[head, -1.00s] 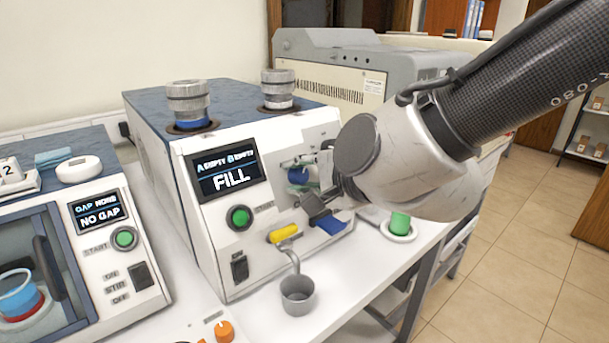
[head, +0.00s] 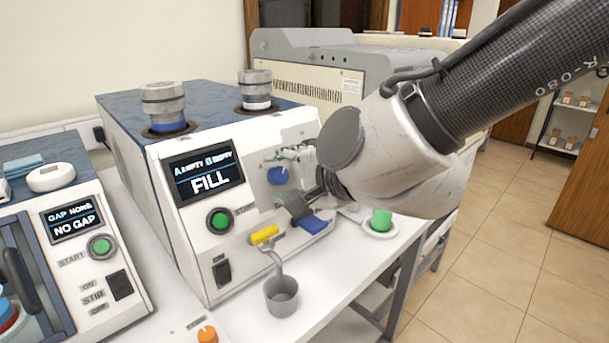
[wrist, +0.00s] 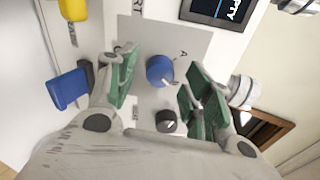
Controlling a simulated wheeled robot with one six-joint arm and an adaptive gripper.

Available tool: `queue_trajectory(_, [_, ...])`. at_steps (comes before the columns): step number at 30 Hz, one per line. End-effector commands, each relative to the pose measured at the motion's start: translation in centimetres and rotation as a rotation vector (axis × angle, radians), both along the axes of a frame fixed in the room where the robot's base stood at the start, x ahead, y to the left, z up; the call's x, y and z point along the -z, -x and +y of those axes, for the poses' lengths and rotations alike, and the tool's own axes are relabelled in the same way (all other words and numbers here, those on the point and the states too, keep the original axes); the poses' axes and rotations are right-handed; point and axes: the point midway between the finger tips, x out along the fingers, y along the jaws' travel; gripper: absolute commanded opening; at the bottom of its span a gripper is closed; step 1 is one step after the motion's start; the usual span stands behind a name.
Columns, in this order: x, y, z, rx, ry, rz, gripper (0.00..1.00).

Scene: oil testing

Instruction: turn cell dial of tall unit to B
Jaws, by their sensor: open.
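The tall unit (head: 190,236) is a white box with a dark blue top and a screen (head: 204,171) reading A EMPTY, B EMPTY and FILL. Its blue dial (head: 278,175) sits on the front panel, right of the screen. In the wrist view the blue dial (wrist: 160,71) lies between the green finger pads, with a letter A printed beside it. My gripper (wrist: 158,88) is open around the dial, with gaps to both pads; contact is not visible. In the head view my wrist hides part of the gripper. The B mark cannot be made out.
A yellow-handled tap (head: 265,235) and a blue lever (head: 313,224) stick out below the dial. A grey cup (head: 281,295) stands under the tap. A small black knob (wrist: 168,120) is near the dial.

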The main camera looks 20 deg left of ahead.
Motion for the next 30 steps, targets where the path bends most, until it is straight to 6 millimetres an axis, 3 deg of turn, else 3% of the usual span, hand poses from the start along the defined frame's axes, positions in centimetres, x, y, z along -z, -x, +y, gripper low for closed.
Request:
queue_trajectory(9, [-2.7, 3.1, -5.3, 0.0, -0.004, 0.001, 0.51])
queue_trajectory(15, [-3.8, 4.6, -7.8, 0.0, -0.002, 0.001, 0.51])
queue_trajectory(30, [-4.2, 5.2, -8.7, -0.003, 0.003, -0.002, 0.51])
